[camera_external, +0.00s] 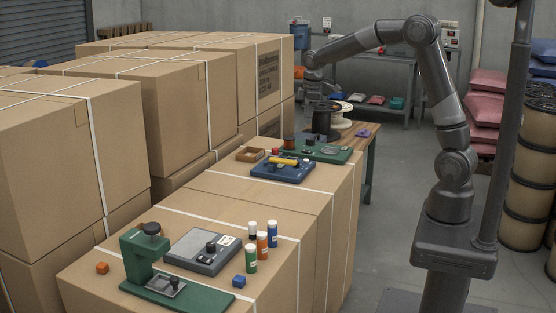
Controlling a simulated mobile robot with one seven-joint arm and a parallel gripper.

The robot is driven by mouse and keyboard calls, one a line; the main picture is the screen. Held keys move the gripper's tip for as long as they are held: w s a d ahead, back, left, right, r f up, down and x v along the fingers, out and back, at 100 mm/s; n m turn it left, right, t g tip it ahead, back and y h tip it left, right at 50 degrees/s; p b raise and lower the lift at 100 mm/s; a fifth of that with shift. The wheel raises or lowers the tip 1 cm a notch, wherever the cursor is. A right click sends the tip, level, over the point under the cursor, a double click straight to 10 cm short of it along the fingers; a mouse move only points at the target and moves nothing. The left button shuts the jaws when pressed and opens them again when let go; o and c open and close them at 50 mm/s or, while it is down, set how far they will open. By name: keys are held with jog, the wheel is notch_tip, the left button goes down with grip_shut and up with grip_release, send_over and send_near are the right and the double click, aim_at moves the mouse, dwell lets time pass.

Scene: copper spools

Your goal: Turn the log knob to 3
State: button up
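A grey box device (190,258) lies on the near cardboard carton, with a black knob (211,247) on its top and a white label (226,241) beside the knob. The label's writing and the knob's setting are too small to read, and I cannot tell whether this is the log knob. My gripper (321,104) points down at the far end of the carton row, well beyond the grey device. It is close to a dark spool (324,124) in the picture. Its fingers are too small and dark to tell open from shut, or whether they touch the spool.
A green press (137,262) stands left of the grey device; several capped bottles (262,245) stand right of it. An orange block (102,268) and a blue block (239,281) lie nearby. A blue device (283,173) and green board (330,154) lie farther back. Tall cartons (150,100) line the left.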

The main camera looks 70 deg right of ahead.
jog(key=w+d+f+n+g, duration=0.1)
jog(key=w+d+f, duration=0.2)
jog(key=f, duration=0.2)
jog(key=w+d+f+n, duration=0.1)
jog(key=w+d+f, duration=0.3)
jog(key=f, duration=0.2)
notch_tip(320, 180, down, 10)
jog(key=shift+f, duration=0.25)
jog(key=shift+c, duration=0.4)
grip_shut()
